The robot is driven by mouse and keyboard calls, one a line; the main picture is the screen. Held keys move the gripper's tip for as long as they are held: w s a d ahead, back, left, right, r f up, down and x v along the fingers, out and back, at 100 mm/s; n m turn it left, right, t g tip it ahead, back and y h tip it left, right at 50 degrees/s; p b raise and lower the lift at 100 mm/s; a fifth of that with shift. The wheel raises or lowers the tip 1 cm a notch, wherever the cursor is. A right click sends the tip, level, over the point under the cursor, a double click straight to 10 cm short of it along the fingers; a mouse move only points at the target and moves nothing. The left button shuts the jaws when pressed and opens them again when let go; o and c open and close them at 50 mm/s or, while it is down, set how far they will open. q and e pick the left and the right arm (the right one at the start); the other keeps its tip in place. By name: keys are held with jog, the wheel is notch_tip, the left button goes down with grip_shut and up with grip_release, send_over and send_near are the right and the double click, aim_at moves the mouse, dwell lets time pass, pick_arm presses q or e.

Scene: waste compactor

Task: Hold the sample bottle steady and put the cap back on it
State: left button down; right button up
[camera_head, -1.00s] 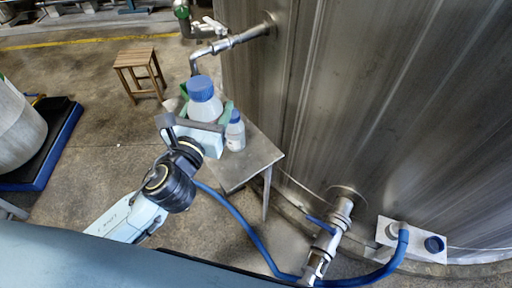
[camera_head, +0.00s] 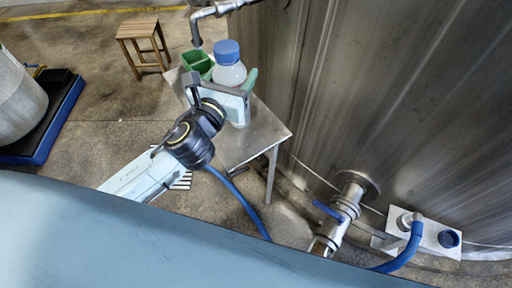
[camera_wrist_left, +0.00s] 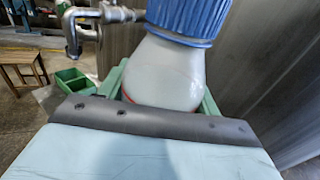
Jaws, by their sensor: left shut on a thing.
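The sample bottle (camera_head: 229,74) is white and translucent, with a ribbed blue cap (camera_head: 227,51) sitting on its top. It looks upright. My left gripper (camera_head: 231,88) is shut around the bottle's body. In the left wrist view the bottle (camera_wrist_left: 165,72) stands between two green fingers, with the blue cap (camera_wrist_left: 188,18) above it at the top edge. The bottle's lower part is hidden behind the gripper body, so I cannot tell whether it touches the table. My right gripper is not in view.
A small metal table (camera_head: 262,140) stands below the gripper, with a green divided tray (camera_head: 197,63) at its back. A large steel tank (camera_head: 400,110) bounds the right. A wooden stool (camera_head: 140,33) stands at the left.

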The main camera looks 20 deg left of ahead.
pick_arm(q)
jog(key=w+d+f+m+h+b, duration=0.1)
jog(key=w+d+f+h+b, duration=0.1)
jog(key=w+f+b, duration=0.6)
notch_tip(320, 180, down, 6)
jog(key=d+b, duration=0.1)
jog(key=b, duration=0.6)
jog(key=shift+w+d+m+b, duration=0.2)
jog(key=shift+m+b, duration=0.1)
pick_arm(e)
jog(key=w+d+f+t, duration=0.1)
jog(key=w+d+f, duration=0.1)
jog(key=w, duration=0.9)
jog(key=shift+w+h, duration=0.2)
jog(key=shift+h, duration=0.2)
pick_arm(q)
jog(key=shift+r, duration=0.1)
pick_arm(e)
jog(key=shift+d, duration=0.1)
pick_arm(q)
notch_tip(320, 180, down, 7)
jog(key=b, duration=0.3)
jog(key=shift+r+b, duration=0.2)
jog(key=shift+b, duration=0.1)
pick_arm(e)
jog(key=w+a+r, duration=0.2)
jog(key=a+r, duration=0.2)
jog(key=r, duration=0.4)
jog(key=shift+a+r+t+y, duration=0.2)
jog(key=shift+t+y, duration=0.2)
